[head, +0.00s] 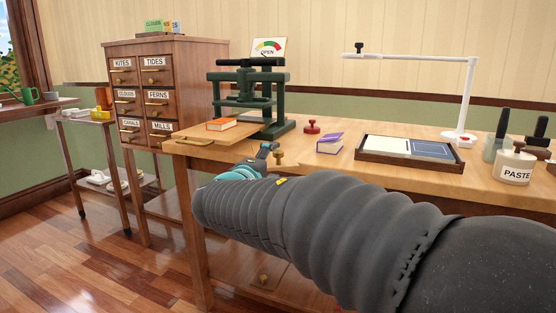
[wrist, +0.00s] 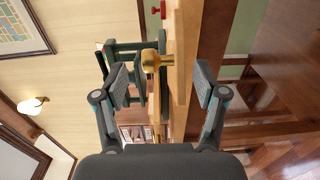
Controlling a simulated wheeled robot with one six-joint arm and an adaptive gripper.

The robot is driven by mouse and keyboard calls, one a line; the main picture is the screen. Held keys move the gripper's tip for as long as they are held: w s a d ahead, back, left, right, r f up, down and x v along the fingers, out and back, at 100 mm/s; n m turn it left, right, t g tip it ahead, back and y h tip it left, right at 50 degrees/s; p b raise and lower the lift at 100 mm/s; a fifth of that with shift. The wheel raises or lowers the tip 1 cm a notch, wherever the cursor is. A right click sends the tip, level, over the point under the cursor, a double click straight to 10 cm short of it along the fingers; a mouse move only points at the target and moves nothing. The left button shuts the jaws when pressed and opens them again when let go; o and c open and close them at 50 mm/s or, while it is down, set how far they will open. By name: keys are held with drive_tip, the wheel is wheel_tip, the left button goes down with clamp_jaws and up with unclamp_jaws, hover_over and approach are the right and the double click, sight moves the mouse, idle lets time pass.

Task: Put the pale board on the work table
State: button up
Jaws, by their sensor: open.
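The pale board (head: 388,146) appears to be the cream panel lying flat in a dark-rimmed tray, left of a blue-grey panel. The tray stands on the wooden work table (head: 460,168). My gripper (head: 267,150) is at the table's front edge, left of the tray and apart from the board; my arm hides part of it. In the wrist view my gripper (wrist: 162,85) is open, its two fingers wide apart. A brass knob (wrist: 150,60) shows ahead between or beyond the fingers; I cannot tell how near. The board does not show in the wrist view.
A green press (head: 250,95) stands behind my gripper, with an orange book (head: 221,124) at its left. A paste jar (head: 514,167) and white lamp (head: 466,95) stand at the right.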

drive_tip(key=v, duration=0.7)
